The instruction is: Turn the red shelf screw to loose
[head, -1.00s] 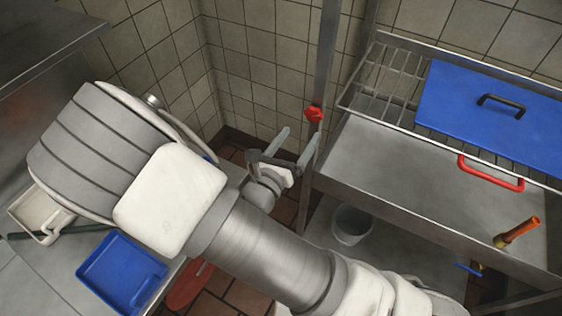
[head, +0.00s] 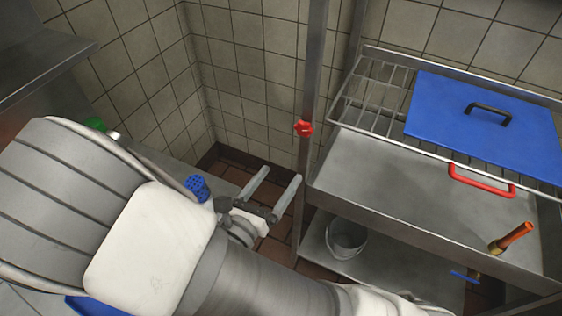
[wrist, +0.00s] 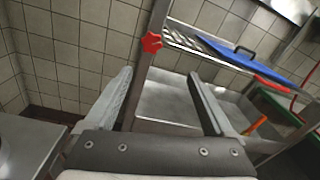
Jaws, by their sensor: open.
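The red shelf screw (head: 303,128) is a small lobed knob on the upright metal post (head: 313,75) at the left end of the shelf. In the wrist view the red screw (wrist: 152,42) shows above and between my fingers, farther off. My gripper (head: 275,184) is open and empty. In the head view it is below and left of the screw, apart from it, with its fingers pointing up and to the right. In the wrist view my gripper (wrist: 160,88) has its two fingers wide apart.
A wire rack (head: 372,92) with a blue lid (head: 440,115) stands right of the post. Below are a steel counter (head: 390,175), a red handle (head: 480,182), an orange-handled tap (head: 512,238) and a bucket (head: 346,238). Tiled walls close off the back; open floor lies left of the post.

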